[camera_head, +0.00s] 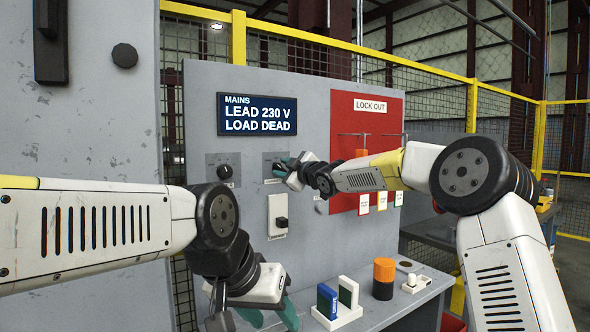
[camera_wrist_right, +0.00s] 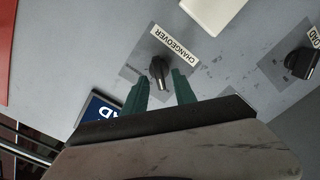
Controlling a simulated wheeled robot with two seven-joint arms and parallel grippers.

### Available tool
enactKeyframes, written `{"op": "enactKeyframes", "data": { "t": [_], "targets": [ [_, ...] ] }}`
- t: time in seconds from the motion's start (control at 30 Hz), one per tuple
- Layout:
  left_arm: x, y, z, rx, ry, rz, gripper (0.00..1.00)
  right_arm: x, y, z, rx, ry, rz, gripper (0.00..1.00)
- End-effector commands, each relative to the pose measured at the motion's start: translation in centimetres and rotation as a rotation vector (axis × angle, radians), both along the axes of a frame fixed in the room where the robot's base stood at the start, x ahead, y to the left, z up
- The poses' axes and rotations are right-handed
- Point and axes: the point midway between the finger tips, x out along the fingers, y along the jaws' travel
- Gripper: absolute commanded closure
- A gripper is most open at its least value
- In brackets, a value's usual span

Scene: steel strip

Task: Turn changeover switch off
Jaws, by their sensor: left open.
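The changeover switch is a dark knob (camera_wrist_right: 160,70) on a grey plate with a CHANGEOVER label (camera_wrist_right: 174,43), in the right wrist view. My right gripper (camera_wrist_right: 161,84) is open, with its green fingers on either side of the knob's near end; I cannot tell if they touch it. In the head view my right gripper (camera_head: 284,170) is at the panel and hides the knob; only part of its plate (camera_head: 273,158) shows. The display (camera_head: 258,115) reads MAINS, LEAD 230 V, LOAD DEAD. My left gripper (camera_head: 262,316) is open and empty, low before the panel.
A second knob (camera_head: 225,172) is left of the changeover plate; a white switch box (camera_head: 278,216) is below. The red LOCK OUT board (camera_head: 374,105) is at right. A shelf (camera_head: 425,292) holds an orange-black cylinder (camera_head: 384,279) and a white holder (camera_head: 337,318) with upright pieces.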

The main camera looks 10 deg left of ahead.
Motion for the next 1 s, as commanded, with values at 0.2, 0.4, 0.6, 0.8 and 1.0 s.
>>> {"op": "enactKeyframes", "data": {
  "t": [0.2,0.4,0.6,0.8,1.0],
  "targets": [
    [0.00,0.00,0.00,0.000,0.000,0.000,0.51,0.80,0.81,-0.03,0.000,0.000,-0.001,0.67],
    [0.00,0.00,0.00,0.000,0.000,0.000,0.51,0.80,0.81,-0.01,0.000,0.000,-0.001,0.67],
    [0.00,0.00,0.00,0.000,0.000,0.000,0.51,0.81,0.79,-0.02,-0.001,0.001,-0.002,1.00],
    [0.00,0.00,0.00,0.000,0.000,0.000,0.51,0.81,0.77,-0.02,0.000,0.002,-0.002,1.00],
    [0.00,0.00,0.00,0.000,0.000,0.000,0.51,0.83,0.75,-0.01,0.019,0.022,-0.002,1.00]
  ]
}}
